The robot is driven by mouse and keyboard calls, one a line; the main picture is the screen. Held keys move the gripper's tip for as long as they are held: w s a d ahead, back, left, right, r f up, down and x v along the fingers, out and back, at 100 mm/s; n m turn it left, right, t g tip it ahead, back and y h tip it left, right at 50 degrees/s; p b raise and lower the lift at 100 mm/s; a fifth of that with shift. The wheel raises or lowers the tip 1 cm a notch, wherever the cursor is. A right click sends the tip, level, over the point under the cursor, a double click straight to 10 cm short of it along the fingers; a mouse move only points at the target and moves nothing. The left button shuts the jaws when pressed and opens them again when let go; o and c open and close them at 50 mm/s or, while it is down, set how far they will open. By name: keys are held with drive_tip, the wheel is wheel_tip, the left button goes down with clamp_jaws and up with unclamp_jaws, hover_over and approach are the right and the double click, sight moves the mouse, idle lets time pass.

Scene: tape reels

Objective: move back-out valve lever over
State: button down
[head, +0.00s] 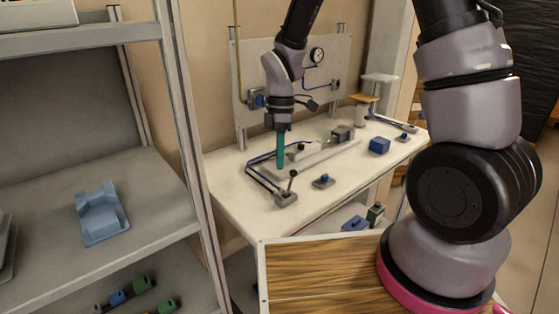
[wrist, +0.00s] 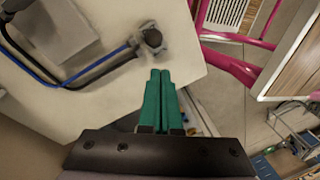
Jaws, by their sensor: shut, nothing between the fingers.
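A small grey valve block (head: 286,199) sits at the near left corner of the white table. Its thin lever with a dark knob (head: 293,173) stands up and tilts slightly right in the head view. In the wrist view the dark knob (wrist: 152,37) is seen from above and hides most of the block. My gripper (head: 280,166) has teal fingers pointing down, above the table and up-left of the lever in the head view. In the wrist view my gripper's fingertips (wrist: 160,72) are together and empty, apart from the knob.
Blue and black hoses (head: 255,174) run from the valve across the table (head: 235,197). A base plate with a grey cylinder (head: 303,149) lies behind. An upright panel with a gauge (head: 317,55) backs the table.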

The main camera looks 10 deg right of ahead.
drive_tip(key=shift+a, duration=0.1)
drive_tip(key=w+a+r, duration=0.1)
drive_tip(key=w+r, duration=0.2)
drive_tip(key=r, duration=0.8)
drive_tip(key=shift+w+a, duration=0.15)
drive_tip(key=shift+r, duration=0.1)
drive_tip(key=s+d+r+m+t+y, duration=0.1)
drive_tip(key=s+d+r+m+t, duration=0.3)
drive_tip(key=m, duration=0.7)
drive_tip(key=s+d+r+m+t, duration=0.5)
drive_tip(key=s+d+r+m, duration=0.2)
drive_tip(key=d+r+m, duration=0.4)
drive_tip(key=d+r, duration=0.2)
drive_tip(key=d, duration=0.1)
drive_tip(key=shift+s+d+r+m+y, duration=0.2)
drive_tip(key=shift+s+d+m+y, duration=0.1)
drive_tip(key=shift+s+d+y, duration=0.1)
